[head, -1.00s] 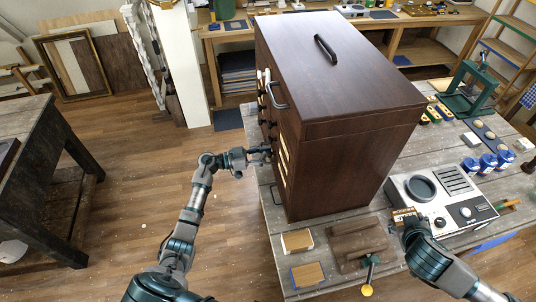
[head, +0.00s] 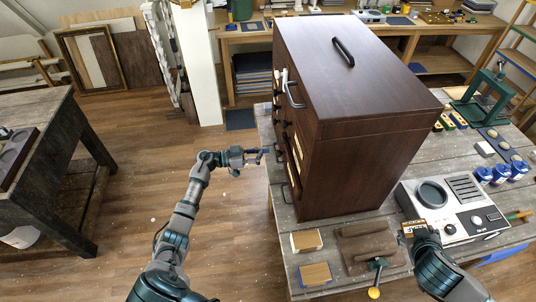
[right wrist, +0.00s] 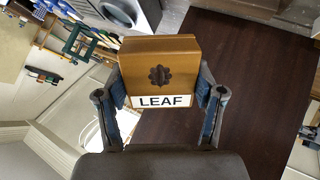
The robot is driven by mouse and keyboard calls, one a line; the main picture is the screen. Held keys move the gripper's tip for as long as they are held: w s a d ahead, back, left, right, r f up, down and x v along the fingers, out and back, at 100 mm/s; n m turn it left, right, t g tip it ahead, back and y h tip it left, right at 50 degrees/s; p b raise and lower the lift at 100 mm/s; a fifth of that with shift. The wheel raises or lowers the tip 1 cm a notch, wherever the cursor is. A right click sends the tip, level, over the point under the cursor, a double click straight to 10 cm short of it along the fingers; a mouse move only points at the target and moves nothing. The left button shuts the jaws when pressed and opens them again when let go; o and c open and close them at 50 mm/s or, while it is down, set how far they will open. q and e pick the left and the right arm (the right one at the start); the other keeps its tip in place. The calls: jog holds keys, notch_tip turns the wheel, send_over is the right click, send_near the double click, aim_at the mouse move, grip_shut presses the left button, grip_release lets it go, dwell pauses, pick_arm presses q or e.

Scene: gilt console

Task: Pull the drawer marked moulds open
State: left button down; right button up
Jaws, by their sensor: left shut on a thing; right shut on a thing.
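A tall dark wooden cabinet (head: 375,165) stands on the bench in the head view. Its drawer fronts, with dark knobs (head: 284,124) and pale labels, face left and show very obliquely. No label can be read, so I cannot tell which drawer is marked moulds. My left gripper (head: 262,154) is at the drawer side, its fingers closed on what seems to be a small drawer knob, mostly hidden by them. Whether that drawer stands out is unclear. My right gripper (right wrist: 160,105) is shut on an ochre block (right wrist: 182,50) labelled LEAF, with a dark rosette.
A grey appliance (head: 455,208) stands right of the cabinet. A brown slab (head: 365,245) and small wooden blocks (head: 307,240) lie in front. A dark side table (head: 45,170) is at left. The floor (head: 130,215) between is mostly clear.

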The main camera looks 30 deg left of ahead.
jog(key=shift+s+a+r, duration=0.1)
jog(key=shift+s+a, duration=0.05)
jog(key=shift+a, duration=0.05)
jog(key=shift+w+d+f, duration=0.2)
jog(key=shift+d, duration=0.4)
pick_arm(q)
jog(key=shift+w+d+r, duration=0.1)
jog(key=shift+w+d, duration=0.05)
jog(key=shift+d, duration=0.85)
pick_arm(e)
jog(key=shift+d+f, duration=0.1)
jog(key=shift+d, duration=0.6)
pick_arm(q)
jog(key=c, duration=0.9)
grip_release()
jog(key=shift+d+r, duration=0.15)
pick_arm(e)
jog(key=shift+d, duration=0.1)
jog(key=shift+a, duration=1.2)
jog(key=shift+s+d, duration=0.1)
jog(key=shift+d, duration=0.95)
jog(key=shift+a, duration=1)
pick_arm(q)
jog(key=w+a+f+v, duration=0.1)
jog(key=v, duration=1.3)
pick_arm(e)
jog(key=shift+d, duration=0.1)
